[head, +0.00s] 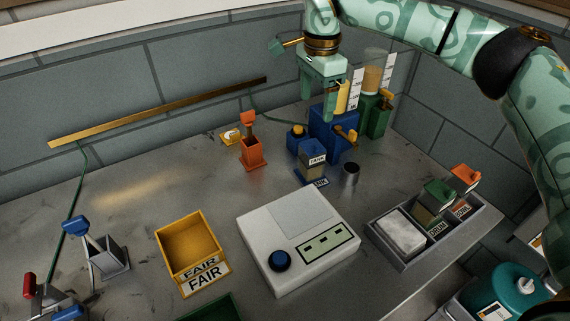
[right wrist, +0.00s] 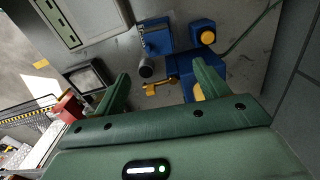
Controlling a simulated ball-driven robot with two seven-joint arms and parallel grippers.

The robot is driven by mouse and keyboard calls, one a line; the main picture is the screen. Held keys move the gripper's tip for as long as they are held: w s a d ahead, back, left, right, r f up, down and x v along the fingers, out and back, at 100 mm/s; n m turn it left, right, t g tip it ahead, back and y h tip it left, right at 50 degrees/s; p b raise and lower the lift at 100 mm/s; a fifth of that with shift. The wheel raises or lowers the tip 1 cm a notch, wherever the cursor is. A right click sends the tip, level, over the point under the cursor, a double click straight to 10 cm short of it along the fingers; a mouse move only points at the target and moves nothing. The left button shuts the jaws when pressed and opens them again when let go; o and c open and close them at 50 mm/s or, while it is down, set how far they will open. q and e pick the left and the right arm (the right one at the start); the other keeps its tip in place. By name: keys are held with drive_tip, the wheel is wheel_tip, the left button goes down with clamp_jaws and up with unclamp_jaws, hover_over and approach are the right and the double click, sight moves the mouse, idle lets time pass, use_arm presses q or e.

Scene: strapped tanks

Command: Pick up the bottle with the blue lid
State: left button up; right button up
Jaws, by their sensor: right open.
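A small, clear, square bottle with a blue lid (head: 312,160) stands on the metal bench in front of a blue dispenser (head: 330,137), with a TANK label on its side. In the right wrist view, its blue lid (right wrist: 157,35) shows from above, beyond the fingertips. My right gripper (head: 321,105) hangs above and behind the bottle, near the dispenser's upright tank. My left gripper is not in view.
A dark metal cup (head: 350,173) stands right of the bottle. A blue block with a yellow knob (head: 297,137) is close behind it. A white scale (head: 298,240), a yellow FAIR bin (head: 191,234) and a grey tray (head: 467,232) with green- and orange-lidded bottles stand nearer.

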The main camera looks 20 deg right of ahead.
sight(313, 146)
wheel_tip(313, 146, down, 11)
drive_tip(key=b, duration=0.3)
drive_tip(key=shift+f+b, duration=0.1)
drive_tip(key=shift+b, duration=0.3)
wheel_tip(313, 146, down, 6)
drive_tip(key=b, duration=0.2)
drive_tip(key=shift+r+b, duration=0.25)
drive_tip(key=shift+b, duration=0.1)
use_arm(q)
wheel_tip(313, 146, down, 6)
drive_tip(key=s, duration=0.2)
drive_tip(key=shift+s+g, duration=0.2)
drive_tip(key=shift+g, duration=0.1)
use_arm(e)
drive_tip(key=shift+s+r, duration=0.1)
drive_tip(key=shift+r, duration=0.1)
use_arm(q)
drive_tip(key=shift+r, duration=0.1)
use_arm(e)
drive_tip(key=c, duration=1.4)
